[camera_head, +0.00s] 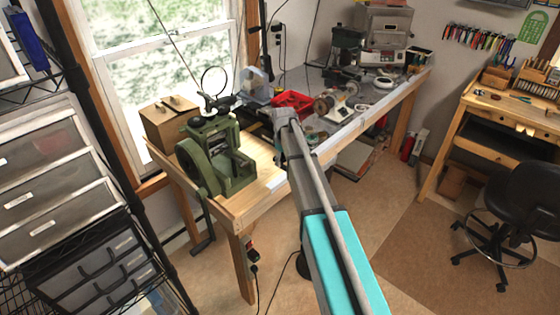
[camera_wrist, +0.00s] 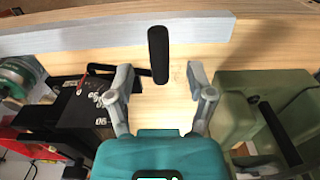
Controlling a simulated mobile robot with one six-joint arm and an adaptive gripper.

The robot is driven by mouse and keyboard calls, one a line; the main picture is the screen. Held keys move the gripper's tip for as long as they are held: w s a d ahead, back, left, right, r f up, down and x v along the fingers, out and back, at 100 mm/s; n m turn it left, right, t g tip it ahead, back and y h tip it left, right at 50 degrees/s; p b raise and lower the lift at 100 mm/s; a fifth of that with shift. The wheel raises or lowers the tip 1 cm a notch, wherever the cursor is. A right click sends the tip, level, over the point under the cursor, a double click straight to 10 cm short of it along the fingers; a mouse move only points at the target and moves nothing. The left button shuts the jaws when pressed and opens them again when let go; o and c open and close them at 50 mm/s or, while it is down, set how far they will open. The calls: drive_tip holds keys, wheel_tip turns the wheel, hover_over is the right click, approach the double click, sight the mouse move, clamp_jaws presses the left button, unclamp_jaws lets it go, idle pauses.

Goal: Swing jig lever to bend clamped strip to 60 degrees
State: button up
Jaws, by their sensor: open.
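In the wrist view a dark jig (camera_wrist: 88,125) with white angle marks and a red pointer sits left of my gripper. A black bar runs from it to the right, toward an upright-looking black lever handle (camera_wrist: 158,50). My gripper (camera_wrist: 159,76) is open. Its two grey fingertips lie left and right of the handle's lower end, with visible gaps on both sides; I cannot tell their height against it. The strip cannot be made out. In the head view my own arm covers the gripper's fingers and most of the jig.
A green rolling mill (camera_head: 215,160) stands at the bench's near end and shows close on the right in the wrist view (camera_wrist: 240,105). A red bin (camera_head: 291,100) lies behind the jig. A grey strip (camera_wrist: 110,37) runs along the wooden bench's edge. Bare wood surrounds the handle.

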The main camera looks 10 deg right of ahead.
sight(284, 167)
drive_tip(key=shift+f+b, duration=1.65)
drive_tip(key=shift+f, duration=0.4)
drive_tip(key=shift+r, duration=0.1)
clamp_jaws()
